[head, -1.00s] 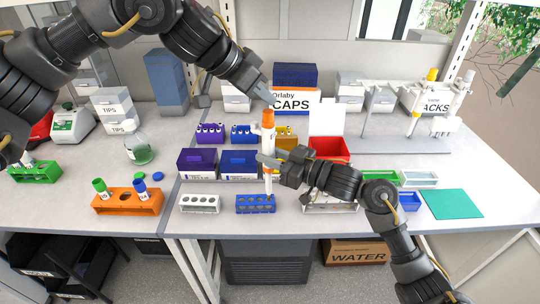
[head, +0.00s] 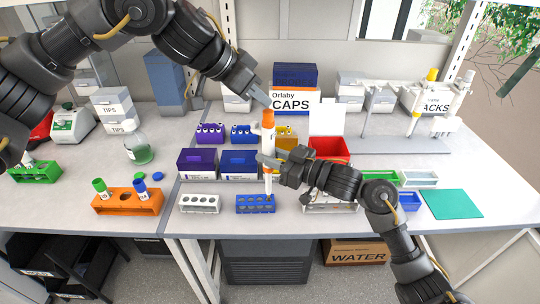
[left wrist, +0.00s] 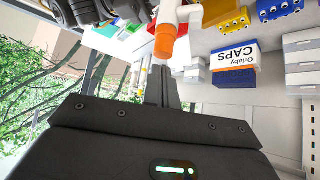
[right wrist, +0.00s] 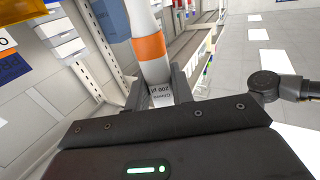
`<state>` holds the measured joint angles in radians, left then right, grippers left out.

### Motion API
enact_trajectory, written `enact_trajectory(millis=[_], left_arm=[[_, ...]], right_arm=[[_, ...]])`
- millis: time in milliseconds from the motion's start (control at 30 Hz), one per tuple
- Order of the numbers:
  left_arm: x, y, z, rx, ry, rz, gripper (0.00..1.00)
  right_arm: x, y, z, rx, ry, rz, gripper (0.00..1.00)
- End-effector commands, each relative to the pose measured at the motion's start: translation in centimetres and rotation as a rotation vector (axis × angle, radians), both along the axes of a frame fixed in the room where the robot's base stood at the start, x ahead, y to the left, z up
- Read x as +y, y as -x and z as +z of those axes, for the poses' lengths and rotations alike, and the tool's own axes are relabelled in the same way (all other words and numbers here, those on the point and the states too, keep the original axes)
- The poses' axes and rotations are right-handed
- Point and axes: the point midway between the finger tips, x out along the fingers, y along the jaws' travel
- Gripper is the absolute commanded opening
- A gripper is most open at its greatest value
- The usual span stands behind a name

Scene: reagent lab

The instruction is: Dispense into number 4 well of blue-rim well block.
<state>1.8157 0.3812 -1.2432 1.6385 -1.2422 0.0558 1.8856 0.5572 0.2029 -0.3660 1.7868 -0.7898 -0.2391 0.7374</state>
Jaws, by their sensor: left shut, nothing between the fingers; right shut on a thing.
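A white pipette (head: 268,160) with an orange top (head: 268,118) stands about upright in my right gripper (head: 272,162), which is shut on its body. In the right wrist view, the pipette (right wrist: 152,50) with its orange band lies between the fingers. Its lower end is over the right part of the blue block (head: 256,204) at the front of the bench; whether the tip is inside a well is too small to tell. My left gripper (head: 266,100) is shut and empty, its tips just above the orange top; the left wrist view shows the orange top (left wrist: 165,42) beyond its fingertips. Well numbers are not readable.
A white rack (head: 199,204) stands left of the blue block. An orange tube rack (head: 128,203) is farther left. Purple (head: 197,164) and blue bins (head: 239,164) and a red bin (head: 330,149) stand behind. A teal mat (head: 452,204) lies at right.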

Motion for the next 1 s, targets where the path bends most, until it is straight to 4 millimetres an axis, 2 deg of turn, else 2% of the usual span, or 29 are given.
enact_trajectory(millis=[1000], left_arm=[[0.0,0.0,-2.6,0.001,0.000,-0.001,0.00]], right_arm=[[0.0,0.0,0.1,-0.002,-0.001,0.000,0.00]])
